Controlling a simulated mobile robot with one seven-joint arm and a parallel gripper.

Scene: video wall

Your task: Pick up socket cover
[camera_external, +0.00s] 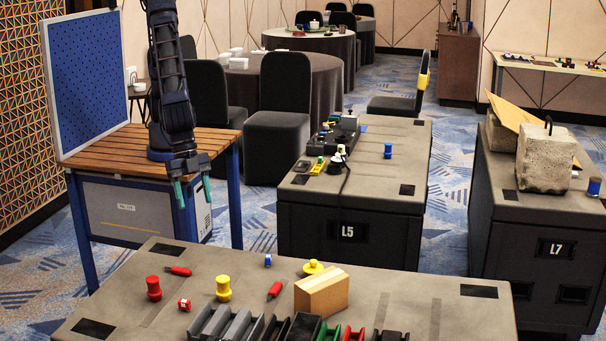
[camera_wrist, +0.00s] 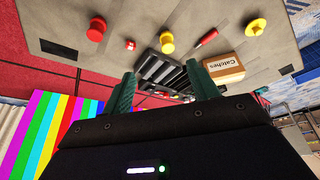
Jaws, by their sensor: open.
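No piece is clearly identifiable as the socket cover. Candidates on the grey front table (camera_external: 400,290) are a red knob-shaped piece (camera_external: 153,289), a yellow knob-shaped piece (camera_external: 223,289) and a flatter yellow round piece (camera_external: 313,267). In the wrist view these are the red piece (camera_wrist: 97,29), the yellow piece (camera_wrist: 167,42) and the flatter yellow one (camera_wrist: 256,28). My gripper (camera_external: 193,189) hangs above and behind the table's far left edge. Its two teal fingers are apart with nothing between them, and it also shows in the wrist view (camera_wrist: 163,82).
A cardboard box (camera_external: 322,292), marked "Catches" in the wrist view, stands near a row of bins (camera_external: 232,326). The table's right side is mostly clear. The L5 case (camera_external: 350,230) stands behind.

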